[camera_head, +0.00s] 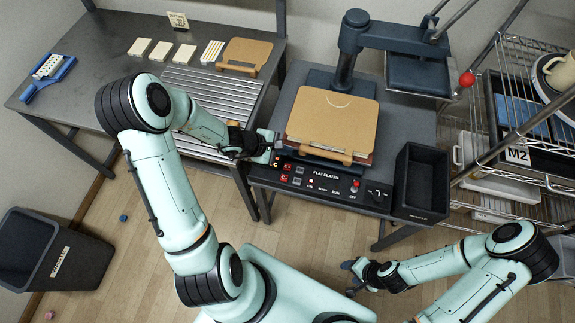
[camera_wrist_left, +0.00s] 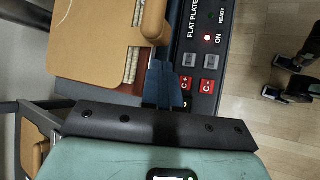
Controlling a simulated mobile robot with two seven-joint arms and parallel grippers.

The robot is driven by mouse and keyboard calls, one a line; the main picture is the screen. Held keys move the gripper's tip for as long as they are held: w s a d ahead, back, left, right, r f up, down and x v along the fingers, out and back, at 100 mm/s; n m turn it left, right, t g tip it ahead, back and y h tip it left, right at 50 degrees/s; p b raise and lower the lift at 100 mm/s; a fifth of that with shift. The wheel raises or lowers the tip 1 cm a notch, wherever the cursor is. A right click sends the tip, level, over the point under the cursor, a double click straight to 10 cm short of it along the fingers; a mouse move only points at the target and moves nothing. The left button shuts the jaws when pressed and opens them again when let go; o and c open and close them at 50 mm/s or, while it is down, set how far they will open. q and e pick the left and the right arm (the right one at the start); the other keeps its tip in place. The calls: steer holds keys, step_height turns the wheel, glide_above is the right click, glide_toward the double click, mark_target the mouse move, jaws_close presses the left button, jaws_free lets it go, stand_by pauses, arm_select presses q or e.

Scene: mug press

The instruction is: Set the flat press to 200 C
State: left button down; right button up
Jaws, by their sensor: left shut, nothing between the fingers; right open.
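The flat press (camera_head: 330,118) stands on its dark stand with a tan board on its platen. Its control panel (camera_head: 320,180) faces me, with red and grey buttons and the words FLAT PLATEN. In the left wrist view, a red C+ button (camera_wrist_left: 208,87) and another red button (camera_wrist_left: 186,85) show beside grey buttons. My left gripper (camera_head: 272,145) is shut and empty at the panel's left end; its fingertips (camera_wrist_left: 163,80) are close beside the nearer red button, and I cannot tell if they touch. No temperature reading is legible. My right gripper (camera_head: 352,277) is open and empty above the floor.
A black bin (camera_head: 422,182) stands right of the panel, and a wire rack (camera_head: 520,110) stands further right. A bin (camera_head: 50,250) stands on the floor.

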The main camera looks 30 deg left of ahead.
arm_select(q)
steer(key=b, duration=0.4)
glide_above(285, 168)
steer(key=f, duration=0.8)
steer(key=shift+s, duration=0.2)
steer(key=shift+f+b, duration=0.4)
steer(key=shift+b, duration=0.1)
arm_select(e)
steer(key=s+f, duration=0.5)
steer(key=f, duration=0.1)
steer(key=shift+f+g, duration=0.3)
arm_select(q)
steer(key=shift+w, duration=0.1)
steer(key=shift+f+b, duration=0.4)
steer(key=shift+b, duration=0.2)
arm_select(e)
steer(key=shift+s+f, duration=0.45)
steer(key=shift+f, duration=0.25)
